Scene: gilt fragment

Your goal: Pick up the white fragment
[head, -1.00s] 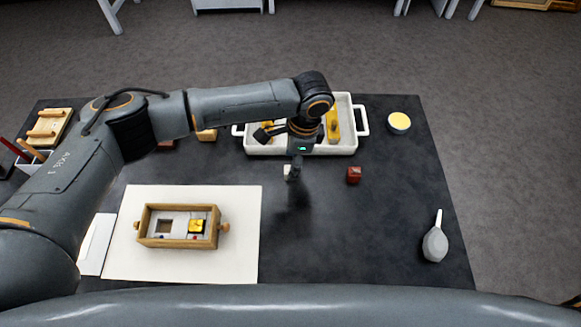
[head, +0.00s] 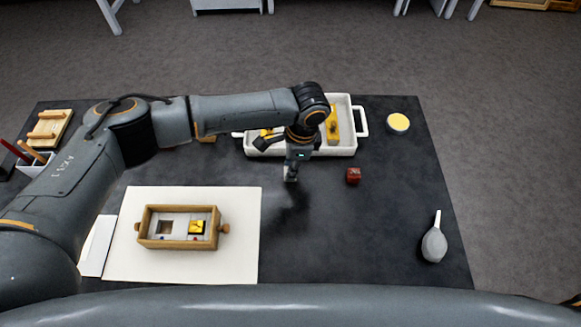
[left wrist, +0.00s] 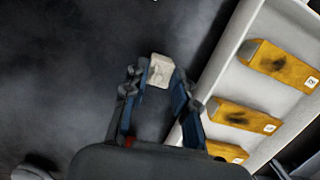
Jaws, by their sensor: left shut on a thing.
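The white fragment (left wrist: 160,71) is a small pale block with uneven edges, held between the fingertips of my left gripper (left wrist: 160,76) in the left wrist view. In the head view, my left gripper (head: 291,174) points down over the dark table in front of the white tray, shut on the fragment. The gripper mostly hides the fragment there, with only a pale bit (head: 289,179) showing at the tips. I cannot tell whether the fragment touches the table. My right gripper is not in view.
A white tray (head: 343,151) with yellow blocks stands just behind the gripper. A wooden frame (head: 150,242) sits on a white sheet (head: 245,262) at front left. The front middle is clear.

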